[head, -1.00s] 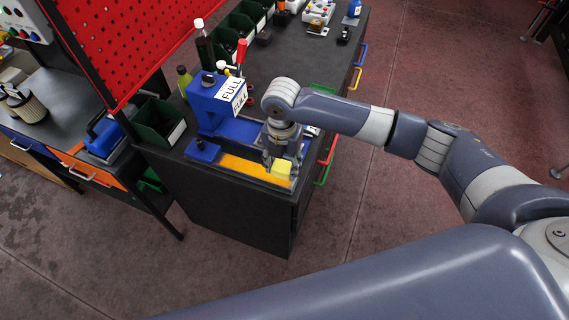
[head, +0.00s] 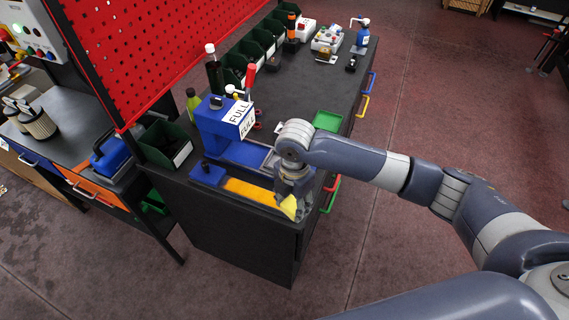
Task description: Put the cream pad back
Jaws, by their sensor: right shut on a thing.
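My right gripper (head: 293,200) is shut on a yellow-cream pad (head: 290,207), held tilted at the front right corner of the table (head: 265,235). The gripper's fingers cover part of the pad. Left of it, on the table, is a blue fixture (head: 217,130) with white "FULL" labels and an orange-yellow strip (head: 248,191) in front of it. I cannot tell whether the pad touches the strip's tray. My left gripper is out of view.
A green tray (head: 328,121) lies behind my right wrist. Dark green bins (head: 166,145), bottles (head: 213,70) and a blue-topped dispenser (head: 361,36) stand along the table. A red pegboard (head: 130,45) rises at the left. Open floor lies to the right.

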